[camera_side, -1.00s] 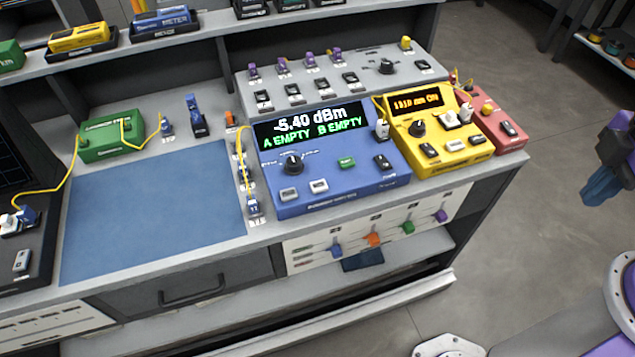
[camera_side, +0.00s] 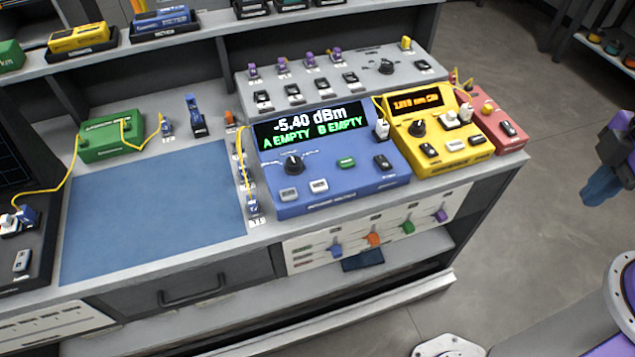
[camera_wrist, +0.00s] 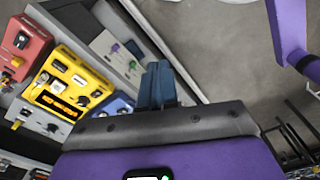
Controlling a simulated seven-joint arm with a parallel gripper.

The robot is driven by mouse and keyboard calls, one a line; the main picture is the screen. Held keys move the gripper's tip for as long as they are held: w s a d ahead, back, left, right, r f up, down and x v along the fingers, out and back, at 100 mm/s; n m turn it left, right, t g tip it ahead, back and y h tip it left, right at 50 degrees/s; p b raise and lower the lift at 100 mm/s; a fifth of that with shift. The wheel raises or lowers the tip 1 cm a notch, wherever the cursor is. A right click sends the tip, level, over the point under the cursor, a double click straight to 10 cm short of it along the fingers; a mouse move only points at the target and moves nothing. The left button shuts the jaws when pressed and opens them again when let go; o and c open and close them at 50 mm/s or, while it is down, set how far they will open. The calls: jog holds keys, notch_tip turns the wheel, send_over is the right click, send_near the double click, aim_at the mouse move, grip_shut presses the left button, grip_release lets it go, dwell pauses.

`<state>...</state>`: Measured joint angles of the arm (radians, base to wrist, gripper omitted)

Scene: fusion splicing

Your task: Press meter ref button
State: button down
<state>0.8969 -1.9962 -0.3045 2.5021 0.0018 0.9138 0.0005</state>
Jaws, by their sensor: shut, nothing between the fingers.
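The blue meter (camera_side: 330,190) sits on the bench, its screen (camera_side: 312,127) reading "-5.40 dBm" with "A EMPTY B EMPTY" below. Its sloped face has a black knob (camera_side: 293,163), a green button (camera_side: 346,162), two pale buttons (camera_side: 318,186) at the lower left and a dark switch (camera_side: 382,161). The button labels are too small to read, so I cannot tell which is ref. My gripper (camera_side: 600,190) is at the far right, over the floor and well apart from the meter. Its blue fingers (camera_wrist: 160,85) are together and empty in the wrist view, where the meter is mostly hidden.
A yellow source box (camera_side: 440,150) and a red box (camera_side: 497,125) stand right of the meter. A grey switch panel (camera_side: 330,75) is behind it. Yellow fibres and connectors line its left side, beside a blue mat (camera_side: 150,210). Open floor lies between bench and gripper.

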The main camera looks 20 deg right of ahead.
jog(key=shift+a, duration=0.1)
jog(key=n+t+y, duration=0.5)
jog(key=t+y, duration=0.1)
jog(key=t, duration=0.1)
send_over(323, 187)
notch_tip(323, 187, down, 8)
jog(key=shift+f, duration=0.1)
jog(key=shift+f, duration=4.35)
jog(key=shift+f, duration=0.1)
jog(key=shift+f, duration=0.35)
